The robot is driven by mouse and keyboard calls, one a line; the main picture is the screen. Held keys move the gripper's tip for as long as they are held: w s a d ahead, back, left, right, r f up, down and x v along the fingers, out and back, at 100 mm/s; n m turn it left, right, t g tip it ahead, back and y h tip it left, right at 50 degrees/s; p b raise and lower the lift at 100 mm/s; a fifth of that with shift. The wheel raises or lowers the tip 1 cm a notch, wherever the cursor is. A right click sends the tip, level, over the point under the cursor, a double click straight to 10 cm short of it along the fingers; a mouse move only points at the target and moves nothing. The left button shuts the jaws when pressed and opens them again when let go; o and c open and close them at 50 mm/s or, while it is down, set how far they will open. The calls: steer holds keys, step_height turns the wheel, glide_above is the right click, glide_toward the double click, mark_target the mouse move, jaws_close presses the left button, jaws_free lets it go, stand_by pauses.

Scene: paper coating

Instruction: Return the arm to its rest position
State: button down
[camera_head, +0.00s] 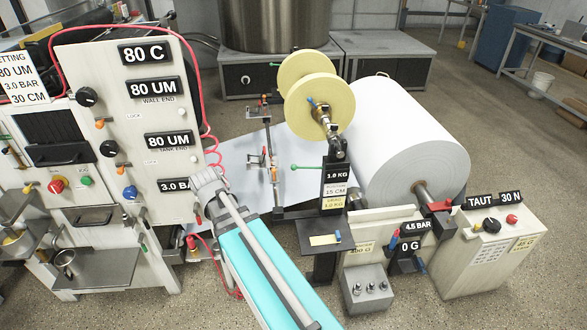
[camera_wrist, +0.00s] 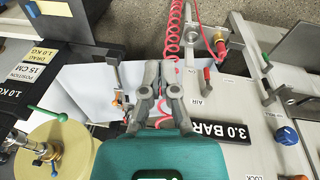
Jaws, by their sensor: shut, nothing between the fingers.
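My gripper (camera_wrist: 161,78) shows in the wrist view, its grey fingers shut with nothing between them. It is over the front of the coating machine, close to the 3.0 BAR label (camera_wrist: 218,129) and the red coiled hose (camera_wrist: 173,35). In the head view my teal arm reaches up from the bottom middle toward the control panel (camera_head: 120,120). The gripper itself cannot be made out there. The white paper sheet (camera_head: 238,165) runs behind the arm to the large paper roll (camera_head: 405,145).
A yellow-flanged spool (camera_head: 310,85) stands above the paper. A TAUT 30 N box (camera_head: 500,245) stands further right. Open floor (camera_head: 520,130) lies beyond.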

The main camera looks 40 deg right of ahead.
steer(key=s+a+n+y, duration=0.1)
steer(key=s+a+n, duration=0.3)
steer(key=s+a, duration=0.2)
steer(key=a, duration=0.2)
steer(key=shift+a+f+g+y, duration=0.15)
steer(key=shift+a+g+y, duration=0.15)
steer(key=shift+g+y, duration=0.1)
